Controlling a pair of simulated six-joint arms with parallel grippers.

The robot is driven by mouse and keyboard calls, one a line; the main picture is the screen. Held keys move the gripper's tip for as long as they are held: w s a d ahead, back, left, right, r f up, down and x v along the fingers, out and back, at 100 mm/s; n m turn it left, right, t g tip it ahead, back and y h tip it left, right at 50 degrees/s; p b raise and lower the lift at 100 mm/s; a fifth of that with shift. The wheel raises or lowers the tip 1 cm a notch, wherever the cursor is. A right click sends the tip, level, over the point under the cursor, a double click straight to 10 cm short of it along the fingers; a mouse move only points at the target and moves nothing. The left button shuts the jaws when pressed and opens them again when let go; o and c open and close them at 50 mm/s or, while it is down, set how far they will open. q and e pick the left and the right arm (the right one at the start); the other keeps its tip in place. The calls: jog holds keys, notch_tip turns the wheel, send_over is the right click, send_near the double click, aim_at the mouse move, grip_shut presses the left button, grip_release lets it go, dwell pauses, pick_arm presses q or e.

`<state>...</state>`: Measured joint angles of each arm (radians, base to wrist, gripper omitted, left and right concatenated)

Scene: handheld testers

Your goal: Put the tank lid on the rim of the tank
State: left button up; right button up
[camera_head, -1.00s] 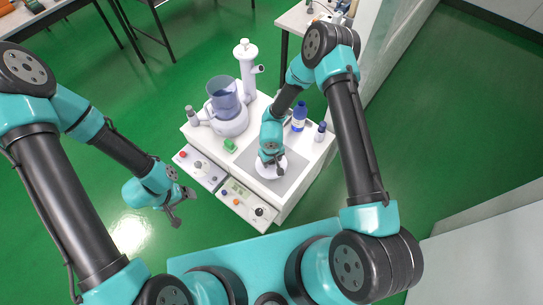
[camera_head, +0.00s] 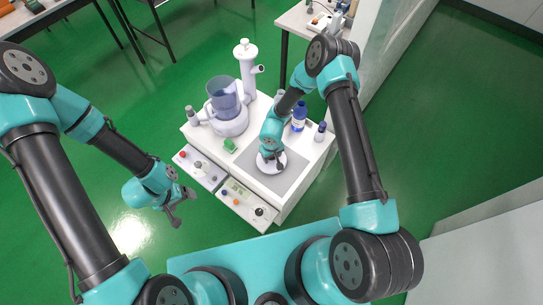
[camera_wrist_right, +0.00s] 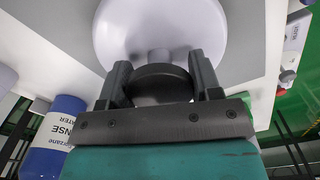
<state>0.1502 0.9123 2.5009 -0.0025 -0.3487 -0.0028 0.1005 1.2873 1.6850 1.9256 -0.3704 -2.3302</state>
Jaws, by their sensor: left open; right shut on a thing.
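The tank lid (camera_head: 281,164) is a white disc; it also shows in the right wrist view (camera_wrist_right: 160,25). I cannot tell how far the lid is above the mat. In the right wrist view the fingers (camera_wrist_right: 160,75) stand either side of the knob. The tank (camera_head: 224,98) is a see-through bluish cylinder on a white base, back left of the lid, its top uncovered. My left gripper (camera_head: 182,207) is open and empty, off the table's left side.
A tall white column (camera_head: 247,72) stands behind the tank. A blue-labelled bottle (camera_head: 299,117) and a smaller bottle (camera_head: 320,132) stand right of the right gripper. A green block (camera_head: 230,146) lies before the tank. Control panels (camera_head: 247,204) line the front edge.

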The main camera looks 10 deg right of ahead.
jog(key=shift+f, duration=0.3)
jog(key=o, duration=0.9)
jog(key=shift+o, duration=0.2)
notch_tip(320, 180, up, 12)
jog(key=shift+r, duration=0.15)
dwell(0.5)
jog(key=s+d+m+y, duration=0.2)
jog(key=s+d, duration=0.2)
jog(key=s, duration=0.4)
jog(key=s+d+r+m+y, duration=0.1)
jog(key=s+d+m, duration=0.2)
jog(key=s, duration=0.5)
jog(key=shift+s+d+r+t+y, duration=0.25)
jog(key=shift+d+t+y, duration=0.15)
jog(key=shift+d, duration=0.4)
